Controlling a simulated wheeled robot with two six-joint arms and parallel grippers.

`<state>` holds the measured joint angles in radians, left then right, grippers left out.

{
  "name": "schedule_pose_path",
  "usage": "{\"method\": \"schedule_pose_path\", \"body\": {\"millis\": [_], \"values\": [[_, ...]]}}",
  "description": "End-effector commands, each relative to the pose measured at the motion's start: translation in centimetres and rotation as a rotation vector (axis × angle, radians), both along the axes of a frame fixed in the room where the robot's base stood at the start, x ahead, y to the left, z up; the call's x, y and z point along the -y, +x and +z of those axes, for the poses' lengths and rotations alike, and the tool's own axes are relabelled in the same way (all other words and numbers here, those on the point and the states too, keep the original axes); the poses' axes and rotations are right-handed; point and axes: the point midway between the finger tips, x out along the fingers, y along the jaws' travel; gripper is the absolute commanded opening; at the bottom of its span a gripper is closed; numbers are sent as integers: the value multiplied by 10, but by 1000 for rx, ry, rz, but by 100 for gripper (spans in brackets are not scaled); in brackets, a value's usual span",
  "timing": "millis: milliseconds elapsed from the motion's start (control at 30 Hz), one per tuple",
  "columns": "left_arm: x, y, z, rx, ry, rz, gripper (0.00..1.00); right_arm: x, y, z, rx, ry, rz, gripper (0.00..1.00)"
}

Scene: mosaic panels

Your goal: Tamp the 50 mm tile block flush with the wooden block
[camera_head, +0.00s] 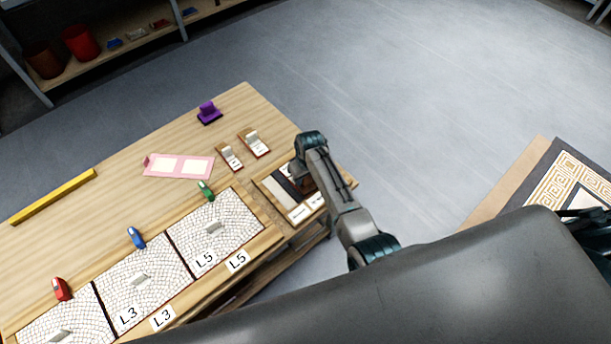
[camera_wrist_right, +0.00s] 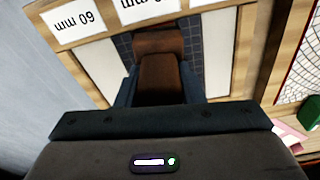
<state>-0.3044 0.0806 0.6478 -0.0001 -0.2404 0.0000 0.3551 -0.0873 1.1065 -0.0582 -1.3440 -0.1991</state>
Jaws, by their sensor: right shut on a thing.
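A brown wooden block (camera_wrist_right: 160,75) shows in the right wrist view between the two dark fingers of my right gripper (camera_wrist_right: 158,98), which is shut on it. My right gripper (camera_head: 302,186) is over the wooden tray at the table's right end in the head view. The block is over the tray's middle compartment. Dark blue gridded tile (camera_wrist_right: 191,40) shows on both sides of the block; I cannot tell whether the block touches it. Pale strips lie in the neighbouring compartments. My left gripper is not in view.
Mosaic panels (camera_head: 226,240) line the table's front, with green (camera_head: 206,190), blue (camera_head: 136,237) and red (camera_head: 61,288) objects behind them. A pink board (camera_head: 152,172), small card holders (camera_head: 254,142) and a purple object (camera_head: 208,112) stand behind. The table's left back holds a yellow bar (camera_head: 55,196).

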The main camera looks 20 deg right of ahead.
Motion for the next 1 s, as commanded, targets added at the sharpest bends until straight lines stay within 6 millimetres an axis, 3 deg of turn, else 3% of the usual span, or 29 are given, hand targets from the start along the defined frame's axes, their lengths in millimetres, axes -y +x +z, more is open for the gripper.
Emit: {"method": "schedule_pose_path", "body": {"millis": [1000], "values": [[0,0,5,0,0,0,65,0,-4,-6,-10,0,0,12]]}}
